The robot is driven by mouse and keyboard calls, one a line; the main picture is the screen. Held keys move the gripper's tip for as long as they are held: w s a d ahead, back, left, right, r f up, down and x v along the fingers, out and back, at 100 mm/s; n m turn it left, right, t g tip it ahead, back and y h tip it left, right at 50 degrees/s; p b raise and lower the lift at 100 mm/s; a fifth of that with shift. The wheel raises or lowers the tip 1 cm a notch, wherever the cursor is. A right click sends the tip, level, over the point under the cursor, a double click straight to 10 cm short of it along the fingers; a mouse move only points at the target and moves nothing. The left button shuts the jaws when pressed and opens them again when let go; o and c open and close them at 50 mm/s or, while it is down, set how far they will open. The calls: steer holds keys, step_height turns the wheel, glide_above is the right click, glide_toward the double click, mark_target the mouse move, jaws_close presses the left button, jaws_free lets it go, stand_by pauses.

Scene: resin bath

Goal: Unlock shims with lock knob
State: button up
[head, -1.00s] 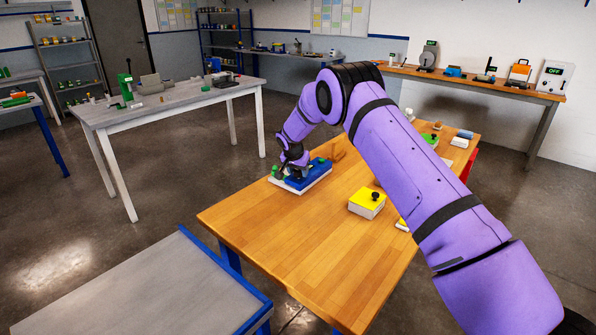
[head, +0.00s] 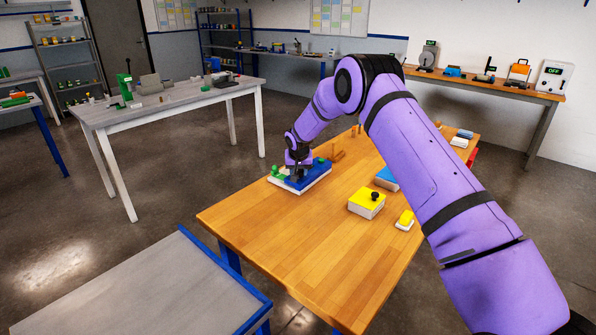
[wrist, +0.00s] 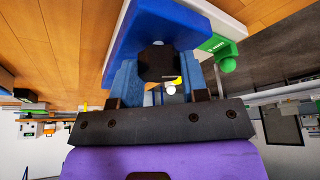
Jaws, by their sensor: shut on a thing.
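A blue block on a white base, the fixture (head: 315,179), lies near the far left edge of the wooden table. It also shows in the wrist view (wrist: 130,25), with a green part (wrist: 222,45) at its right side. My gripper (head: 297,176) is over the fixture's left part, pointing down. In the wrist view my gripper (wrist: 160,80) is shut on a dark faceted knob (wrist: 157,62), which sits against the blue block. A small green knob (head: 275,170) stands at the fixture's left end. The fingertips are partly hidden behind the knob and the shims cannot be made out.
A yellow-topped box (head: 366,206) with a black knob, a small yellow item (head: 405,218) and a blue-topped box (head: 386,178) stand right of the fixture. The front of the wooden table (head: 290,250) is clear. A grey bench (head: 140,290) stands at the front left.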

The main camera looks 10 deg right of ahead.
steer(key=n+y, duration=0.1)
steer(key=n, duration=0.3)
steer(key=n+y, duration=0.1)
steer(key=n, duration=0.1)
steer(key=shift+d+y, duration=0.25)
steer(key=shift+y, duration=0.05)
steer(key=n+y, duration=0.1)
steer(key=n, duration=0.2)
steer(key=n+g+y, duration=0.1)
steer(key=n, duration=0.3)
steer(key=shift+w+d+g, duration=0.1)
steer(key=shift+w+g, duration=0.05)
steer(key=shift+g, duration=0.15)
steer(key=o, duration=0.9)
steer(key=shift+o, duration=0.2)
steer(key=v, duration=1)
steer(key=shift+d+r, duration=0.15)
steer(key=shift+r, duration=0.25)
